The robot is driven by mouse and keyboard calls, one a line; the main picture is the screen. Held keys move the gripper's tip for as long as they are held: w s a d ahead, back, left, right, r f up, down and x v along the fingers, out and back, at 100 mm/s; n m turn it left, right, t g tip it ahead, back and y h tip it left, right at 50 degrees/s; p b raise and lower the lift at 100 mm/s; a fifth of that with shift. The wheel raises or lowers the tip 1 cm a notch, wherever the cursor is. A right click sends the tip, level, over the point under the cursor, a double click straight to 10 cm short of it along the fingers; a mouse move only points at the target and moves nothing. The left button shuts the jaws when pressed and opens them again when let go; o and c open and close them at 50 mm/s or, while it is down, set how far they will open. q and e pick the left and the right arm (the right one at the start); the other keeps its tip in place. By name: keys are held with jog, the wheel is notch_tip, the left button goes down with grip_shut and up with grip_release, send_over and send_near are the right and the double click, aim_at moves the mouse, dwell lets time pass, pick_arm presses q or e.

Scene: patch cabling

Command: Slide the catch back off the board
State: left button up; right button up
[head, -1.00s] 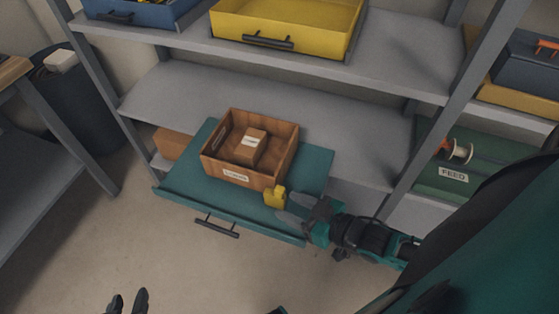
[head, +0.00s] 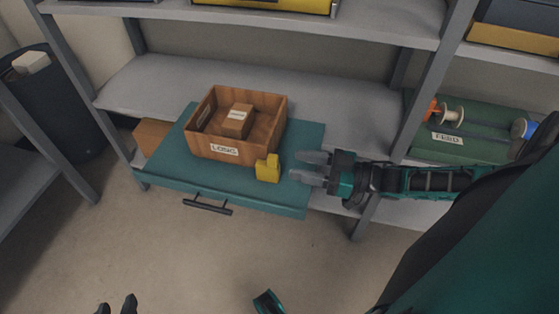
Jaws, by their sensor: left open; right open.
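My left gripper (head: 116,305) shows only as two fingertips at the bottom left edge. It is open and empty, well away from the board.
A dark handle (head: 207,206) hangs on the board's front edge. A smaller carton (head: 237,121) sits inside the box. A shelf post (head: 424,100) stands behind my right arm. The floor in front is clear.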

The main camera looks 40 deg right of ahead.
aim_at(278, 161)
jog(key=b+x, duration=0.1)
jog(key=x, duration=0.5)
jog(key=shift+s, duration=0.1)
jog(key=shift+c, duration=0.3)
grip_shut()
